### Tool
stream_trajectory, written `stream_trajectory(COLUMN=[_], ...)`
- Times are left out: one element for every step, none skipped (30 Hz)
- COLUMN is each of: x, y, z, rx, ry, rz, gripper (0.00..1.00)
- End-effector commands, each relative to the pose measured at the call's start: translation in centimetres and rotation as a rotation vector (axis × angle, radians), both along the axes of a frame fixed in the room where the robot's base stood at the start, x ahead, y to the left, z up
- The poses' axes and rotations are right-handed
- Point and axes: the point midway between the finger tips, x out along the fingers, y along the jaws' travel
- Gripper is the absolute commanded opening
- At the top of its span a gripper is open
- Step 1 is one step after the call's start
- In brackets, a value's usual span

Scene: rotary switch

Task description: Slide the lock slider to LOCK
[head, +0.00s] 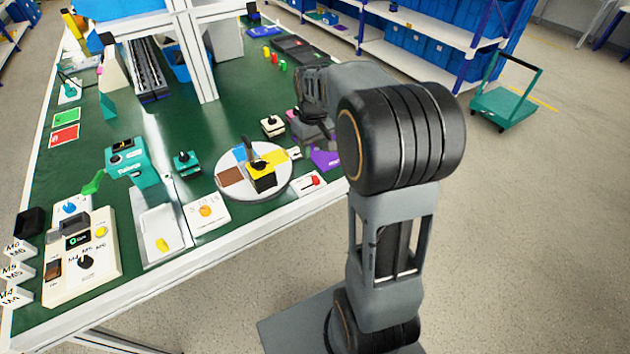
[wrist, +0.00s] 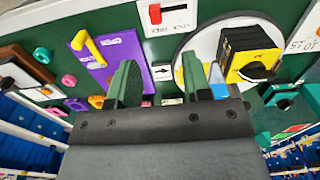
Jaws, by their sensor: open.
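The lock slider is a small red knob (wrist: 155,13) on a white plate (wrist: 181,12) at the top of the wrist view. The knob sits toward the plate's left there. Black lettering on the plate appears upside down and is hard to read. In the head view the red knob (head: 315,181) is on its white plate at the table's front edge, right of the round disc. My gripper (wrist: 160,82) is open and empty, its two green fingers apart, below the slider plate in the wrist view.
A white disc (head: 225,190) carries a yellow and black rotary switch (head: 262,174) beside the slider plate. A purple panel (wrist: 128,47) with a yellow handle (wrist: 88,46) is at left in the wrist view. A small arrow plate (wrist: 163,73) shows between my fingers.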

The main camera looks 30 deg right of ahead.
Motion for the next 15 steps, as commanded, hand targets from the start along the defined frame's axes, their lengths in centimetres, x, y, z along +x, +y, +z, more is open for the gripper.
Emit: stream_trajectory(x=[-0.2,-0.2,-0.2,-0.2,-0.2,-0.2,-0.2,-0.2,-0.2,-0.2,-0.2,-0.2,-0.2,-0.2,-0.2], y=[-0.3,-0.5,-0.5,-0.6,-0.6,-0.5,-0.5,-0.5,-0.4,-0.4,-0.4,-0.4,-0.4,-0.3,-0.3], z=[-1.1,-1.6,-2.4,-3.0,-3.6,-4.4,-5.1,-5.6,-6.4,-6.9,-7.5,-8.1,-8.6,-9.0,-9.6], rx=[0.000,0.000,0.001,0.001,0.000,0.000,0.001,0.000,0.000,0.000,0.001,0.001,0.001,0.001,0.001], ry=[0.005,0.005,0.005,0.005,0.005,0.004,0.006,0.004,0.004,0.004,0.005,0.003,0.003,0.003,0.003], rz=[-0.009,-0.012,-0.014,-0.014,-0.015,-0.014,-0.014,-0.013,-0.012,-0.012,-0.012,-0.011,-0.011,-0.011,-0.010], gripper=[0.45,0.45,0.45,0.45,0.45,0.45,0.45,0.45,0.45,0.45,0.45,0.45,0.45,0.45,0.45])
